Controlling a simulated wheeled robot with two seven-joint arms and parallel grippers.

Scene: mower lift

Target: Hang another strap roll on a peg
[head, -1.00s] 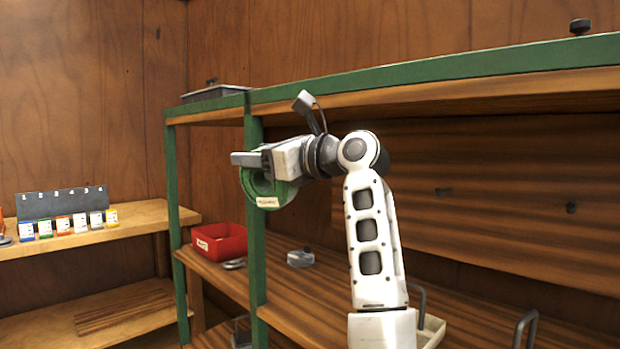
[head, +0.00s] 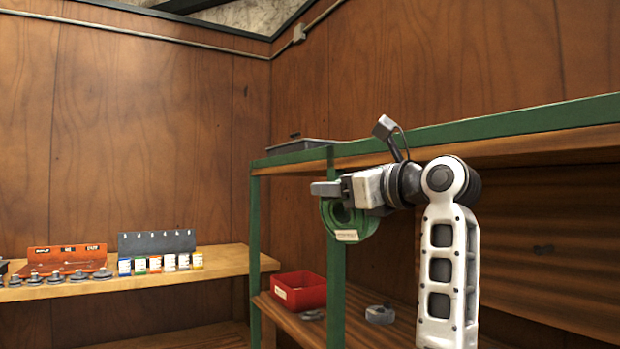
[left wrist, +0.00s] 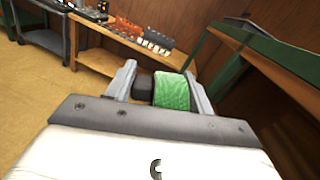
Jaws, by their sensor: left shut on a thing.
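My left gripper (head: 335,190) is shut on a green strap roll (head: 357,226) and holds it in the air in front of the green-framed shelf. A pale label shows on the roll's lower edge in the head view. In the left wrist view the green strap roll (left wrist: 171,92) sits between the two fingers, with a dark piece beside it. My right gripper is not in view.
The shelf's green post (head: 337,270) stands just behind the held roll. A red bin (head: 298,291) and a grey roll-like piece (head: 380,314) are on the lower shelf. A wooden bench (head: 225,262) at the left bears several small coloured boxes and an orange case (head: 66,259).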

